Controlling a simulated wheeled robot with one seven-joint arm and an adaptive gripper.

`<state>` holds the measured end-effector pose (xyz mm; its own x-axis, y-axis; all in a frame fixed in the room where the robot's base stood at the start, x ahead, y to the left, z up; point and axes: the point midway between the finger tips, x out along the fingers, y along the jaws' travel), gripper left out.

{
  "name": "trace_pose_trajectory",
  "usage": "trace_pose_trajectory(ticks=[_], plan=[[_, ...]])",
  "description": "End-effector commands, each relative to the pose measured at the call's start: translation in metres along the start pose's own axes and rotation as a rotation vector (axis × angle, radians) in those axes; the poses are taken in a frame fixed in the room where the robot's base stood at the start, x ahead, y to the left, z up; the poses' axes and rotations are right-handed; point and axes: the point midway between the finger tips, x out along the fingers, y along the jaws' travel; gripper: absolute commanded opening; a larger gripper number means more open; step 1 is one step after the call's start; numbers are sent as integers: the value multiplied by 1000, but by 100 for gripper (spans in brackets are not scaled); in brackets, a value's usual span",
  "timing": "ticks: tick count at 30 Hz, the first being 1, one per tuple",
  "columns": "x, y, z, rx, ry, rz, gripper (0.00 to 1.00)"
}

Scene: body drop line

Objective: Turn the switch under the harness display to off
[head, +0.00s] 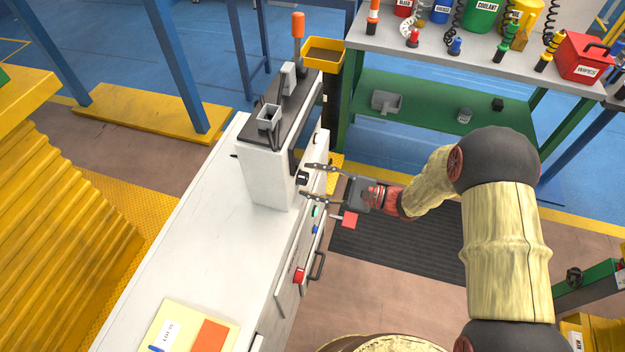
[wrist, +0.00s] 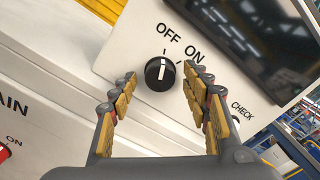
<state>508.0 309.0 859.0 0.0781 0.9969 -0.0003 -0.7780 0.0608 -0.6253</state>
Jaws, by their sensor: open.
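The switch is a black round knob (wrist: 160,73) with a white pointer line, on a white panel under the dark display (wrist: 262,35). OFF and ON are printed beside it. The pointer line is directed toward OFF in the wrist view. My gripper (wrist: 160,76) is open, its two fingers on either side of the knob with gaps between. In the head view, my gripper (head: 312,182) reaches from the right to the side of the white display housing (head: 268,175), fingertips near the knob (head: 302,178). Contact with the knob cannot be seen.
A red knob (wrist: 4,152) marked MAIN is at the wrist view's left edge. Green and blue buttons (head: 315,212) and a red one (head: 299,275) are on the white bench (head: 185,255). Dark matting (head: 400,240) lies below my arm.

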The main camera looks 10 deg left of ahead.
Motion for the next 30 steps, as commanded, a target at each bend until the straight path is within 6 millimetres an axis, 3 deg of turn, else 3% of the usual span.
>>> trace_pose_trajectory(ticks=[5,19,24,30], plan=[[-14,-1,-1,0,2,-3,48],[-102,-1,-1,0,2,-3,48],[-117,0,-1,0,2,-2,48],[-120,0,0,0,0,0,48]])
